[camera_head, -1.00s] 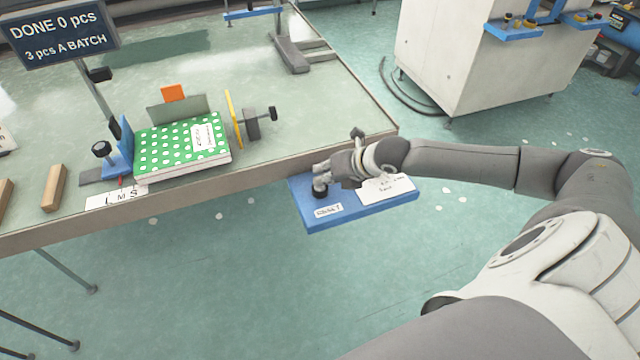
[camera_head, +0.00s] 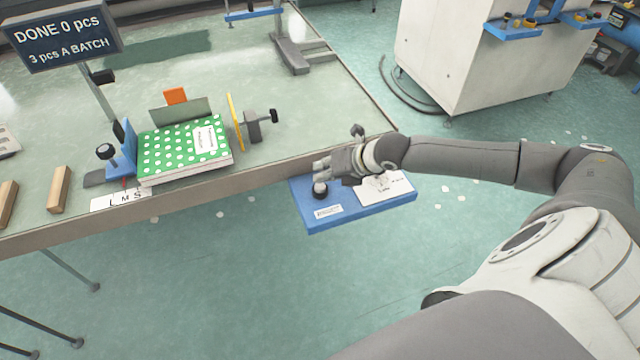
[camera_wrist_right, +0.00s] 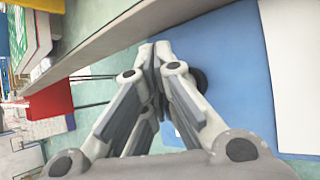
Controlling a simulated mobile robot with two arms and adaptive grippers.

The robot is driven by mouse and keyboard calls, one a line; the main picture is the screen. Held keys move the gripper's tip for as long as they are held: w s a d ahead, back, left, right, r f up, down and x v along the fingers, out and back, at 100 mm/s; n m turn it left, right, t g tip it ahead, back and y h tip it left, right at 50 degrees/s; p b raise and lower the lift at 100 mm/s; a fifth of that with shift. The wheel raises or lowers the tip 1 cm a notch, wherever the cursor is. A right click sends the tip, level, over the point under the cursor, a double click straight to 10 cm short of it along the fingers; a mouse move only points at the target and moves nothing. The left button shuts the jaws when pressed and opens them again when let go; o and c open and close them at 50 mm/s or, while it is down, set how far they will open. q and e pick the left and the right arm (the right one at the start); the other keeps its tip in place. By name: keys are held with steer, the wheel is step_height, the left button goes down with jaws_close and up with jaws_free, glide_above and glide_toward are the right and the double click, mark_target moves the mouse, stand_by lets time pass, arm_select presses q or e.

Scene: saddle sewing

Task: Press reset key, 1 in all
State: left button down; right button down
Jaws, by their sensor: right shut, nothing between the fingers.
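The reset key is a black round knob (camera_head: 320,189) on a blue panel (camera_head: 345,211) at the table's front edge, in the head view. A white label sits just below the key. My right gripper (camera_head: 322,166) is shut and empty, with its fingertips just above and behind the key in the picture. In the right wrist view the shut fingertips (camera_wrist_right: 158,52) lie over the blue panel's edge, and the dark key (camera_wrist_right: 198,80) is partly hidden behind a finger. I cannot tell whether they touch. My left gripper is not in view.
A green dotted pad (camera_head: 180,148) lies in a fixture on the table, with a yellow plate (camera_head: 236,121) and black knobs beside it. A sign (camera_head: 62,38) reads "DONE 0 pcs, 3 pcs A BATCH". Wooden blocks (camera_head: 59,189) lie at left. A white cabinet (camera_head: 455,55) stands behind.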

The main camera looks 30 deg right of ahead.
steer(key=shift+r, duration=0.1)
step_height(320, 180, up, 5)
steer(key=p, duration=0.5)
stand_by(0.7)
